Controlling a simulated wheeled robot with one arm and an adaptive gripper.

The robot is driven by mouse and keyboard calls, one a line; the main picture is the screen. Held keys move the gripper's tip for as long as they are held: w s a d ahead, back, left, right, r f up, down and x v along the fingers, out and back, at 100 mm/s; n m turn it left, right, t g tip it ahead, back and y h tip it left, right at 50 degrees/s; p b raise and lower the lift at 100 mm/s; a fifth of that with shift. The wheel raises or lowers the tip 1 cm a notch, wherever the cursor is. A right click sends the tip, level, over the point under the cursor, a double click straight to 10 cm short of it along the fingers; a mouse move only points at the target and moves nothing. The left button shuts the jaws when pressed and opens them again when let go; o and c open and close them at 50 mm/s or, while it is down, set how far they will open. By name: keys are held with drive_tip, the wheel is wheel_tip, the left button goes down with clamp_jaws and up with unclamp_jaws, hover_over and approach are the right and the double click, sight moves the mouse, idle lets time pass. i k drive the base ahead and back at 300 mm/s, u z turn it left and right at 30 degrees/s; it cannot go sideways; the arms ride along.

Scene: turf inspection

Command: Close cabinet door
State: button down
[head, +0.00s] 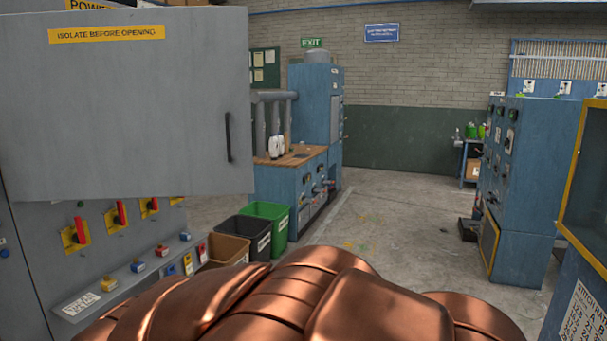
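The grey cabinet door (120,115) fills the upper left of the head view. It carries a yellow label (106,34) reading "ISOLATE BEFORE OPENING" and a dark vertical handle (228,137) near its right edge. The door stands open, swung out from the grey cabinet (30,265), hiding much of the cabinet's upper part. Red switches on yellow plates (75,234) show on the cabinet below the door. My copper arm spans the bottom of the view. My gripper is not in view, and nothing is seen touching the door.
Green (266,220), black (243,238) and brown (226,249) bins stand below and right of the door. A blue workbench (290,190) is behind them. Blue machines (520,170) and a yellow-edged panel (575,170) stand at right. The middle floor (400,225) is open.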

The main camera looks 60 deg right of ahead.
sight(119, 104)
drive_tip(key=z, duration=0.8)
drive_tip(key=i, duration=0.4)
drive_tip(key=z, duration=0.1)
